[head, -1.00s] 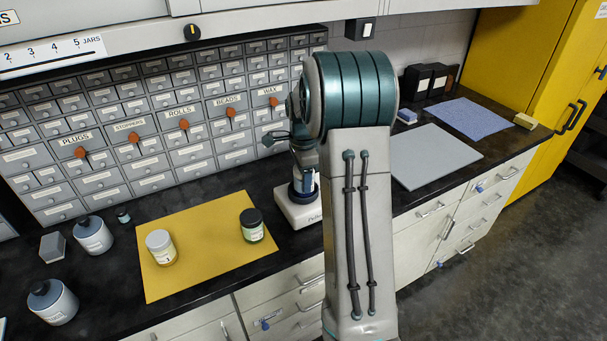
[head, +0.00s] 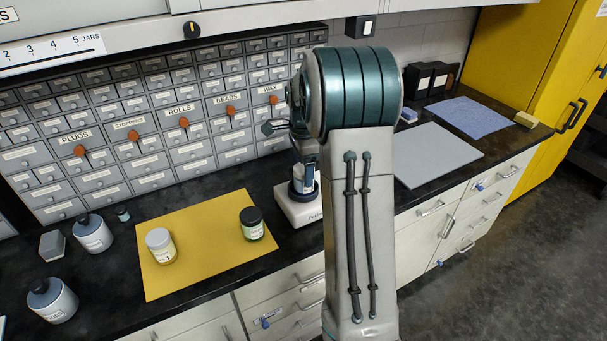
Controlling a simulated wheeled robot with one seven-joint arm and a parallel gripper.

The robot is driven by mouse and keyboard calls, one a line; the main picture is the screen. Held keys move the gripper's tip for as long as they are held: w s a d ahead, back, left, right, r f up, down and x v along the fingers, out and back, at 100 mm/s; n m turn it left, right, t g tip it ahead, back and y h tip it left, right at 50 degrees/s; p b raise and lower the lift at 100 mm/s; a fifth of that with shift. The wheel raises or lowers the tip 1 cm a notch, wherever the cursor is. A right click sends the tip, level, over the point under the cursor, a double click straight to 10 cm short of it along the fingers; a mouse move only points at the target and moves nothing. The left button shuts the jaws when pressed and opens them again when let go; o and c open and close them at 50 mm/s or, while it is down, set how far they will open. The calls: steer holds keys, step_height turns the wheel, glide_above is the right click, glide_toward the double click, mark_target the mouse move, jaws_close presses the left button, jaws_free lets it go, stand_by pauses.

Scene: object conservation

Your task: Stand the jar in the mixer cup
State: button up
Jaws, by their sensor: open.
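The mixer (head: 297,215) is a pale base with a dark round cup (head: 302,194) on top, left of my arm's upright link. A small pale jar (head: 303,184) appears to stand in the cup; its lower part is hidden by the rim. My gripper (head: 304,174) points down right above the cup, around the jar's top or just over it; the picture is too small to tell which. Its jaws are open. My arm partly covers the mixer's right side.
A yellow mat (head: 205,275) carries a white-lidded jar (head: 160,246) and a black-lidded jar (head: 252,225). Two grey bottles (head: 93,235) (head: 52,300), a grey block (head: 52,245) and a small vial (head: 122,214) stand left. Drawers line the back. A grey mat (head: 435,158) lies clear at right.

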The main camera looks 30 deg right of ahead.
step_height(320, 180, up, 8)
steer(key=shift+r+b, duration=0.2)
steer(key=shift+b, duration=0.1)
steer(key=s+a+r+n+t, duration=0.2)
steer(key=s+a+r+n, duration=0.2)
steer(key=s+a+n, duration=0.6)
steer(key=s+a+f+n, duration=0.2)
steer(key=s+n, duration=0.3)
steer(key=s, duration=0.3)
steer(key=s+a+f+n+t, duration=0.1)
steer(key=s+a+f+n, duration=0.2)
steer(key=s+n, duration=0.2)
steer(key=s, duration=0.3)
steer(key=shift+a+f, duration=0.2)
steer(key=shift+a, duration=0.2)
steer(key=shift+d, duration=0.1)
